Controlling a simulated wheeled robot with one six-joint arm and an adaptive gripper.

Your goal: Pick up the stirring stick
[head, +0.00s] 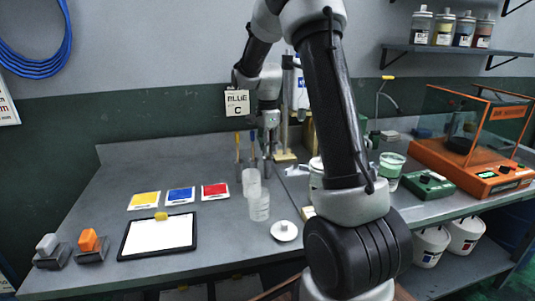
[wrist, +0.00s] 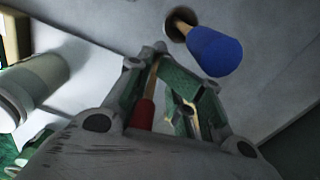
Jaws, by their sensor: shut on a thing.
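My gripper (head: 267,148) is low over the back of the bench, at the row of upright sticks. In the wrist view my gripper (wrist: 160,50) is closed around a stirring stick with a red handle (wrist: 143,113) and a thin wooden shaft. A blue-handled stick (wrist: 215,50) stands just outside the fingers in a dark hole; it also shows in the head view (head: 252,138). An orange-topped stick (head: 237,141) stands left of it. The lower end of the held stick is hard to make out.
Clear beakers (head: 259,207) stand in front of the sticks. A white lidded dish (head: 284,231), colour cards (head: 180,195) and a clipboard (head: 157,251) lie on the bench. A "BLUE C" sign (head: 237,103) is beside my arm. An orange machine (head: 470,150) stands right.

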